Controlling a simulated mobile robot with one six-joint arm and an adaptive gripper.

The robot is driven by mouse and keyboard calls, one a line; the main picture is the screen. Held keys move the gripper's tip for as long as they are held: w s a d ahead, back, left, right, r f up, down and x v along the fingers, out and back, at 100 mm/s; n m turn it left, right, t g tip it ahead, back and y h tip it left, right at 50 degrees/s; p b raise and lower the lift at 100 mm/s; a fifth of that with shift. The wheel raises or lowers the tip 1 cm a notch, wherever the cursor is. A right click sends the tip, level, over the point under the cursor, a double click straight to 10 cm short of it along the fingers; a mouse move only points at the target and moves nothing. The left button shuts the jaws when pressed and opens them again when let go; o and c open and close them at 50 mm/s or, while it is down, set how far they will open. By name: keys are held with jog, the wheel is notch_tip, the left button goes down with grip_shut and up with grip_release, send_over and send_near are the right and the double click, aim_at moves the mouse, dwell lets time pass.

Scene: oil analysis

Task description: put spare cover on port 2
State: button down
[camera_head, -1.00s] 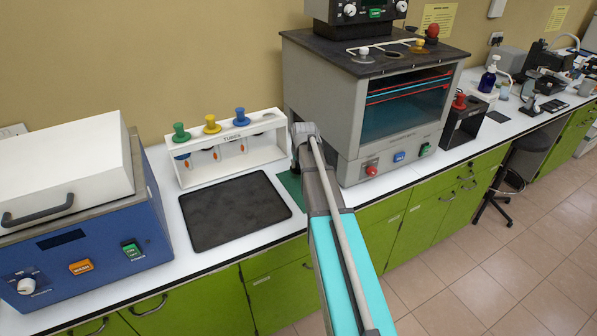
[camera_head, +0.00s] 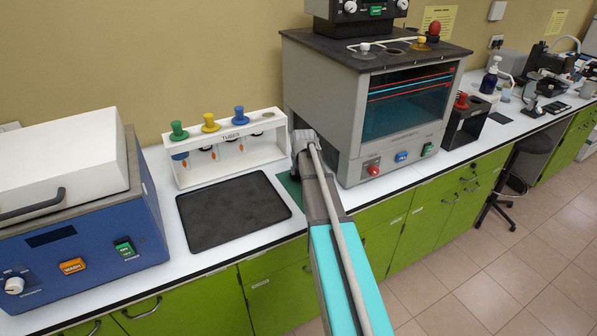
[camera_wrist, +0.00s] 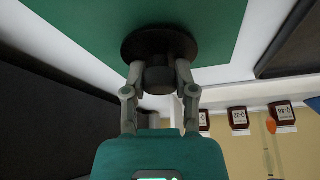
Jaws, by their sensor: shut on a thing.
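My gripper (camera_wrist: 159,76) is shut on the knob of a dark round cover (camera_wrist: 160,43) with a wide flange, in the wrist view. The cover is at a green mat (camera_wrist: 215,25); whether it touches the mat is unclear. In the head view my arm hides the cover and fingers, and part of the green mat (camera_head: 291,184) shows beside the arm. The grey oven-like machine (camera_head: 318,92) stands to the right. Its dark top carries a white knob (camera_head: 364,47), a yellow knob (camera_head: 421,43) and a dark opening (camera_head: 392,51). Port numbers are not readable.
A white tube rack (camera_head: 190,181) with green, yellow and blue stoppers stands behind a dark tray (camera_head: 232,210). A blue washer (camera_head: 100,232) is at the left. A small black box (camera_head: 463,122) stands right of the machine. A red knob (camera_head: 435,28) rises at its back.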

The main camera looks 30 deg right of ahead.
jog(key=shift+f, duration=0.2)
jog(key=shift+c, duration=2)
grip_release()
jog(key=shift+r, duration=0.1)
jog(key=shift+r, duration=0.15)
jog(key=p+v, duration=1.1)
jog(key=v, duration=0.1)
jog(key=s+a+f+n+g+y, duration=0.1)
jog(key=s+a+g, duration=0.3)
jog(key=s+a, duration=1.7)
jog(key=shift+a+f+n, duration=0.25)
jog(key=shift+a+n, duration=0.55)
jog(key=shift+a, duration=0.1)
